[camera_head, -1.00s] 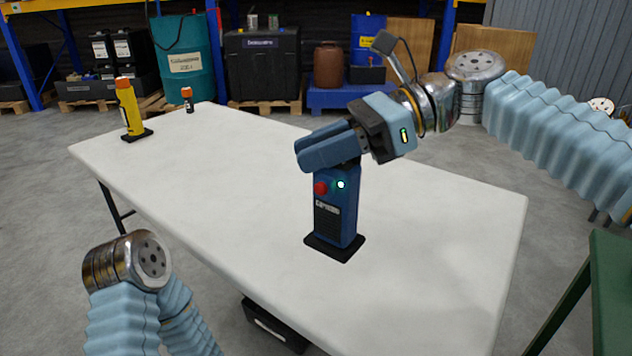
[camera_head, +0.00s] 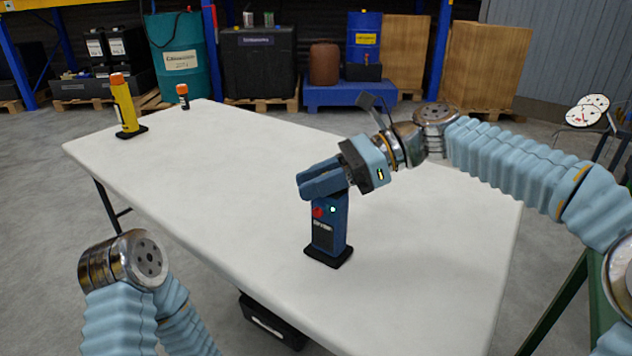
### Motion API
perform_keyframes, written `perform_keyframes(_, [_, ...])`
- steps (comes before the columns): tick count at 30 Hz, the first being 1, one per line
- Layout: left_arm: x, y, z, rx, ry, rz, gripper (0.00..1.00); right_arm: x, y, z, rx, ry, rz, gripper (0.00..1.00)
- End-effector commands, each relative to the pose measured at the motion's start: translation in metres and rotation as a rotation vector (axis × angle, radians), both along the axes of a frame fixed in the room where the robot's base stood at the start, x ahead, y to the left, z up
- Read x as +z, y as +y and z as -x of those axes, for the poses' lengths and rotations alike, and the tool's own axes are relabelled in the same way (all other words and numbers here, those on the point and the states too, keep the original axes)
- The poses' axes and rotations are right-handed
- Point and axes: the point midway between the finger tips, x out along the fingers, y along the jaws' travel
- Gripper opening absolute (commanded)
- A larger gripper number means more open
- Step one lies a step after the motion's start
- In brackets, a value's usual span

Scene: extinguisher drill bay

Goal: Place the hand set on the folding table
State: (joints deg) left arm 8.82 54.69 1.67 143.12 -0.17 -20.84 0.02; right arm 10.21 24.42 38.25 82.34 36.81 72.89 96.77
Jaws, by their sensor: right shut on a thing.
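The hand set (camera_head: 327,232) is a dark blue upright device with a red button, a small lit light and a black base. My right gripper (camera_head: 323,180) is shut on its upper end, with blue fingers around it. The hand set is over the white folding table (camera_head: 235,205), right of its middle. Its base looks on or just above the top; I cannot tell whether it touches. My left arm's wrist shows at the lower left, but its gripper fingers are out of sight.
A yellow device (camera_head: 124,108) with an orange top stands on a black base at the table's far left. A small orange-topped item (camera_head: 183,97) stands near the far edge. A green surface (camera_head: 613,275) is at the right. The table's middle is clear.

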Motion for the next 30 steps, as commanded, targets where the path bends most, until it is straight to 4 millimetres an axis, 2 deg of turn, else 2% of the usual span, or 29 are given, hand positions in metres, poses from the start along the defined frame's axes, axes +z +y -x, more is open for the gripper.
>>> perform_keyframes(6, [0.000,0.000,0.000,0.000,0.000,0.000,0.75,0.000,0.000,0.000,0.000,-0.001,-0.001,0.00])
perform_keyframes(7, [0.000,0.000,0.000,0.000,0.000,0.000,0.75,-0.001,0.000,0.000,0.000,0.000,0.000,0.30])
perform_keyframes(11, [0.000,0.000,0.000,0.000,0.000,0.000,0.75,0.000,0.000,0.000,0.000,0.000,0.000,0.50])
perform_keyframes(22, [0.001,0.000,0.000,0.000,0.000,0.000,0.75,0.003,-0.004,-0.001,-0.003,0.000,0.000,0.51])
perform_keyframes(26, [0.004,0.000,0.000,0.000,0.000,0.000,0.75,0.011,-0.024,-0.006,-0.004,0.000,0.000,0.51])
perform_keyframes(30, [0.008,0.000,0.000,-0.001,0.000,0.001,0.75,0.023,-0.054,-0.014,-0.005,-0.001,0.000,0.51])
